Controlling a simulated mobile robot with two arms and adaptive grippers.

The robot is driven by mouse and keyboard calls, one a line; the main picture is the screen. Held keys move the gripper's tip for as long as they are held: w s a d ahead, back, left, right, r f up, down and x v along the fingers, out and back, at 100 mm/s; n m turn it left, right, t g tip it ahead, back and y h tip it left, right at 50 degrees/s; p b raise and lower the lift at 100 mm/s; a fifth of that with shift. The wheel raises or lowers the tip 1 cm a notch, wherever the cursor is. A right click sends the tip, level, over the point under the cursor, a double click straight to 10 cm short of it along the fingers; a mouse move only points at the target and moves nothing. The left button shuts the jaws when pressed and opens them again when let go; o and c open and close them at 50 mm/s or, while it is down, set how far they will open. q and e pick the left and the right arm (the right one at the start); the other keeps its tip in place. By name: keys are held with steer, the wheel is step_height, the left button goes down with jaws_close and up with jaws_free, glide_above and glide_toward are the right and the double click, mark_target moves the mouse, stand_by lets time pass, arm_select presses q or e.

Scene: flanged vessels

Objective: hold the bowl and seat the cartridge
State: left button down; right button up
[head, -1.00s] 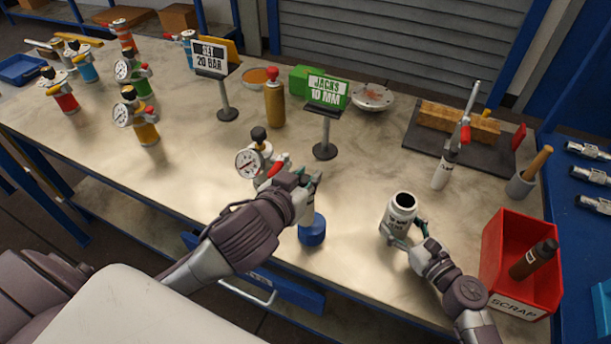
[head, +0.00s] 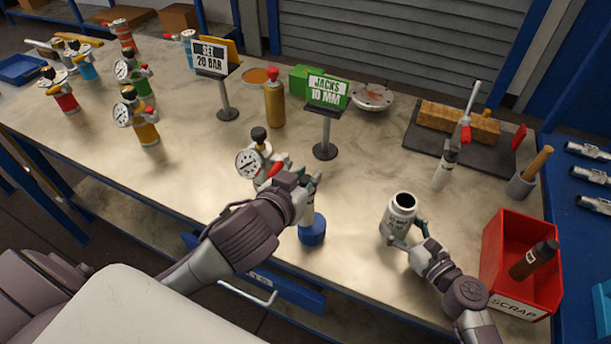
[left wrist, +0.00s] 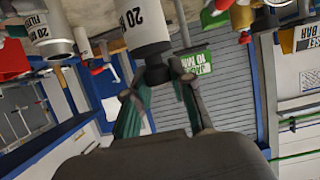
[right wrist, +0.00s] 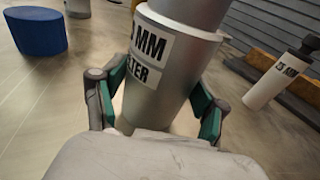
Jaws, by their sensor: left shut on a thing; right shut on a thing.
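My left gripper (head: 311,187) is above the front of the bench, shut on a white cylinder (head: 307,208), apparently the cartridge. In the left wrist view the cartridge (left wrist: 144,28) carries a "20 ... The bowl (head: 399,212) is a whitish-silver flanged vessel with a dark open mouth, upright to the right of the left gripper. My right gripper (head: 404,235) is shut around the bowl's lower body; the right wrist view shows the bowl (right wrist: 155,90) between both fingers. The cartridge is apart from the bowl.
A blue cylinder (head: 312,232) stands just below the left gripper. A gauge regulator (head: 248,163) is behind it. A green "JACKS 10 MM" sign (head: 328,92) stands farther back. A red scrap bin (head: 495,250) is right of the right arm. The bench between left gripper and bowl is clear.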

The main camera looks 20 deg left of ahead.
arm_select(q)
steer(key=w+d+r+m+g+h, duration=0.2)
steer(key=w+d+r+m+h, duration=0.25)
steer(key=d+r, duration=0.4)
steer(key=w+d+r+m+g+h, duration=0.1)
steer(key=w+d+r+m+h, duration=0.4)
steer(key=d, duration=0.6)
step_height(320, 180, down, 16)
steer(key=n+y, duration=0.1)
steer(key=shift+w+a+f+n, duration=0.2)
steer(key=shift+w+n, duration=0.05)
steer(key=shift+n, duration=0.1)
steer(key=c, duration=0.9)
jaws_free()
